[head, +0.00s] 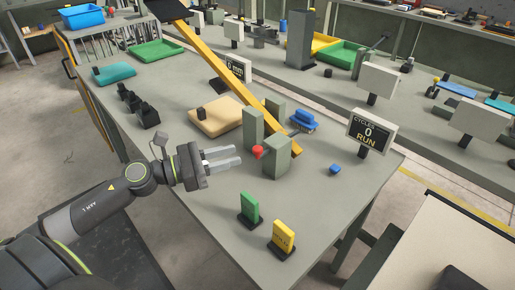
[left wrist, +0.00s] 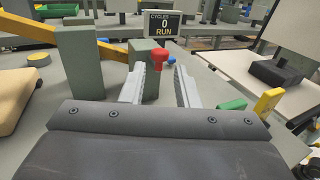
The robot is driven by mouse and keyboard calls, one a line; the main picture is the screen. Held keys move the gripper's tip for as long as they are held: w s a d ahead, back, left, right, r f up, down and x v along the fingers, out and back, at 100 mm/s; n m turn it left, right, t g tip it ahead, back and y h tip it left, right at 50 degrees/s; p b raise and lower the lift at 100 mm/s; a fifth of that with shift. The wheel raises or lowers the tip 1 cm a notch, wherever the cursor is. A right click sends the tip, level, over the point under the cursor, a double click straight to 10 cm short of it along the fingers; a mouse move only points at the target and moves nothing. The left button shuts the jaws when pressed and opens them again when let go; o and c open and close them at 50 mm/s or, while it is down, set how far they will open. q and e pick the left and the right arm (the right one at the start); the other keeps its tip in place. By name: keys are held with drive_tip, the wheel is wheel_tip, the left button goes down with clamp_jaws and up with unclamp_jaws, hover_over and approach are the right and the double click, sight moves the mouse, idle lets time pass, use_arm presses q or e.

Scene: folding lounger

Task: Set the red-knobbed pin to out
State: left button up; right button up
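The red-knobbed pin (head: 258,152) sticks out from the side of a grey-green post (head: 277,162) on the workbench. Only its red knob shows clearly; the shaft is hidden. My left gripper (head: 237,155) is open and empty, its two fingers pointing at the knob with a small gap before it. In the left wrist view the red knob (left wrist: 161,55) appears between and just beyond the fingertips (left wrist: 161,72). The fingers do not appear to touch it. My right gripper is not in view.
A taller post (head: 253,128) stands beside the pin's post, with a yellow bar (head: 235,77) slanting behind. A green block (head: 249,208) and a yellow block (head: 284,238) stand in front. A sign (head: 371,132) reads "CYCLES 0 RUN". A tan pad (head: 215,118) lies behind my gripper.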

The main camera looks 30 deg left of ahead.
sight(258, 148)
use_arm(q)
drive_tip(key=p+x, duration=0.2)
drive_tip(key=x, duration=0.5)
drive_tip(key=shift+w+d+p, duration=0.15)
drive_tip(key=shift+w+p, duration=0.05)
drive_tip(key=shift+p, duration=0.1)
drive_tip(key=shift+w+d, duration=0.1)
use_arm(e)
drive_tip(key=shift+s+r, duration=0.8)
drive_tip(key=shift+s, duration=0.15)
use_arm(q)
clamp_jaws()
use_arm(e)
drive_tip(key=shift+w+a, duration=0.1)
